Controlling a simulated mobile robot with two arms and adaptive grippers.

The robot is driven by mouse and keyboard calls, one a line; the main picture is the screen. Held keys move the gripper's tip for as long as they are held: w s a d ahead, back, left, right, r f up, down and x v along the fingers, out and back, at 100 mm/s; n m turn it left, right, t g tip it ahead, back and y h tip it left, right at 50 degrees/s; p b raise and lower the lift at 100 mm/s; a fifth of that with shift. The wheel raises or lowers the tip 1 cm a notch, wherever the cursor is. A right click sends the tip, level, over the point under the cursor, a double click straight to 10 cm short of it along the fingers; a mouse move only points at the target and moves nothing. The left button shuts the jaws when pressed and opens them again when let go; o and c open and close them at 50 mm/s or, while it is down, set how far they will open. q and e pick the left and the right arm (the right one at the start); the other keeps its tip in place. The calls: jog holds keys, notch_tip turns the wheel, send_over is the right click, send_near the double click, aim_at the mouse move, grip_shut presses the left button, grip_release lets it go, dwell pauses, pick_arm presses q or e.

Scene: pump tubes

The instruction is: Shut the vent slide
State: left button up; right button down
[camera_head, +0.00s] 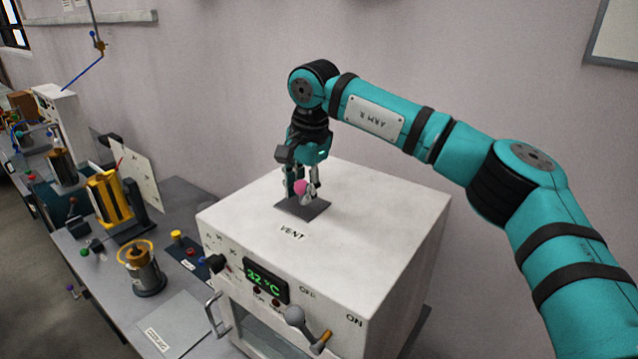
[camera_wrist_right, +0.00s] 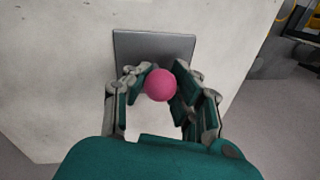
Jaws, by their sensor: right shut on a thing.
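The vent slide (camera_head: 318,209) is a dark grey plate on top of the white oven-like box (camera_head: 375,215), just behind the word VENT. It also shows in the right wrist view (camera_wrist_right: 152,44). A pink ball knob (camera_head: 300,187) stands on the plate. My right gripper (camera_head: 303,190) reaches down from above and is shut on the knob; in the right wrist view the pink knob (camera_wrist_right: 160,85) sits between the two fingers. The fingers and knob hide part of the plate, and I cannot tell whether an opening lies under it. My left gripper is not in view.
The box front has a green display (camera_head: 266,281) reading 32 °C, a grey lever (camera_head: 296,317) and a door handle (camera_head: 215,314). A bench at the left holds a yellow-topped device (camera_head: 140,262) and a yellow rack (camera_head: 110,200). The box top around the plate is clear.

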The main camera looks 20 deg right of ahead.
aim_at(304, 183)
jog(key=shift+w+a+r, duration=0.3)
jog(key=shift+w+a, duration=0.1)
jog(key=shift+w, duration=0.15)
jog(key=shift+s+d, duration=0.1)
jog(key=c, duration=1.3)
grip_release()
jog(key=shift+c, duration=0.2)
jog(key=o, duration=0.4)
jog(key=shift+f, duration=0.15)
jog(key=shift+c, duration=0.2)
jog(key=shift+r, duration=0.3)
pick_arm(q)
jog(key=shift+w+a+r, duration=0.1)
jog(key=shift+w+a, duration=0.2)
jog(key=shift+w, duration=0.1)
pick_arm(e)
notch_tip(304, 183, up, 11)
jog(key=s, duration=0.1)
jog(key=shift+s+d, duration=0.4)
